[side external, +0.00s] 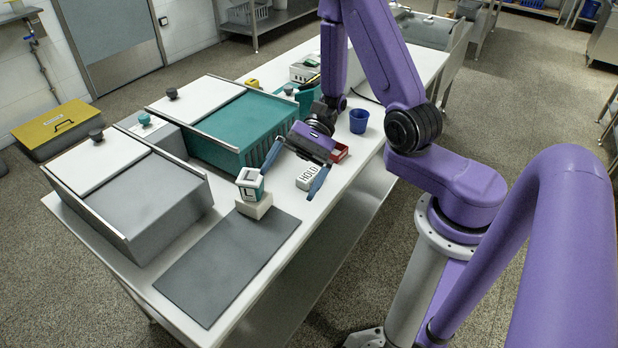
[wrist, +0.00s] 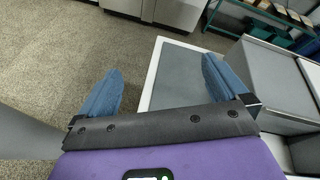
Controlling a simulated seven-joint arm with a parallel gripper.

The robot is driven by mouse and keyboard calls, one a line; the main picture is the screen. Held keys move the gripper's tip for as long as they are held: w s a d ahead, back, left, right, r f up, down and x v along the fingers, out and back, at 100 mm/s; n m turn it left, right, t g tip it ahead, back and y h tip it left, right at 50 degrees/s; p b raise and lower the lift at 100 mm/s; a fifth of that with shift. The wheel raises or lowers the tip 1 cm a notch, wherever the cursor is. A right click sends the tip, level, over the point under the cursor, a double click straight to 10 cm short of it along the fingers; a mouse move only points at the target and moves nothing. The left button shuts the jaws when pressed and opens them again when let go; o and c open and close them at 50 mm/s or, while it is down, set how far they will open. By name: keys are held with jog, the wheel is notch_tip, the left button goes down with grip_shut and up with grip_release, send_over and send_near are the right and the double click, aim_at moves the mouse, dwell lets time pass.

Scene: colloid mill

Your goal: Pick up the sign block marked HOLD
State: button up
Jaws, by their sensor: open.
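The white block marked HOLD (side external: 305,175) is on the white table in the side view, with its lettering facing the camera. My gripper (side external: 288,184) is open, with its blue fingers spread; one finger overlaps the right part of the HOLD block in this view. I cannot tell whether they touch. In the wrist view my gripper (wrist: 162,64) has nothing between its fingers, and the HOLD block is not seen. A second block, white and teal with a dark mark (side external: 249,181), sits on a pale stand (side external: 256,207) left of my gripper.
A dark grey mat (side external: 225,270) lies at the table's near end and is clear; it also shows in the wrist view (wrist: 183,80). Grey (side external: 150,205) and teal (side external: 240,130) lidded bins line the left side. A blue cup (side external: 359,121) and a red tray (side external: 341,152) stand near my wrist.

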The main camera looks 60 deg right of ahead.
jog(key=w+d+f+m+t, duration=0.2)
jog(key=w+d+m+t, duration=0.2)
jog(key=m+t, duration=0.3)
jog(key=m+t+h, duration=0.8)
jog(key=m+h, duration=0.6)
jog(key=m, duration=0.3)
send_near(312, 175)
jog(key=w, duration=0.3)
jog(key=shift+w+a+f, duration=0.15)
jog(key=shift+w+a, duration=0.25)
jog(key=shift+s+d+f+h, duration=0.2)
jog(key=shift+s+f+h, duration=0.15)
jog(key=shift+s+h, duration=0.05)
jog(key=shift+x, duration=3.75)
jog(key=shift+f, duration=0.1)
jog(key=shift+c, duration=0.3)
jog(key=c, duration=0.8)
